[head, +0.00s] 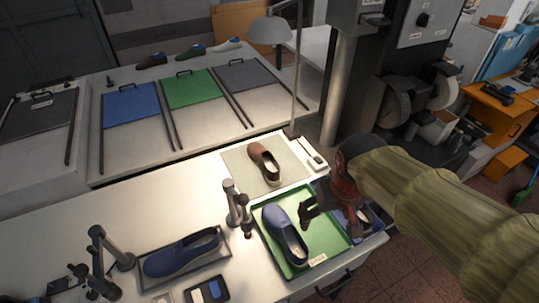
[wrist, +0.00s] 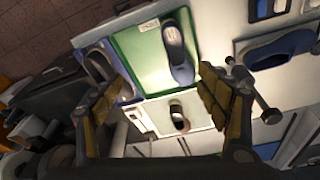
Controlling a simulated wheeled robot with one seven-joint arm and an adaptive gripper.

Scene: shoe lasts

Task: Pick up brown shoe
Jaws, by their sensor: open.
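A brown shoe (head: 264,163) with a pale opening lies on a light mat (head: 238,170) at the back of the near worktop. In the wrist view the brown shoe (wrist: 178,116) appears small, low and between the two fingers. My gripper (head: 335,212) is open and empty above the green tray, to the right of and nearer than the brown shoe. In the wrist view its fingers (wrist: 157,95) are spread wide on both sides, touching no shoe.
A green tray (head: 327,222) holds a blue shoe (head: 284,234), just in front of the mat. Another blue shoe (head: 182,252) lies in a dark tray at left. A lamp (head: 268,31) on a pole and a small upright stand (head: 235,203) rise near the mat.

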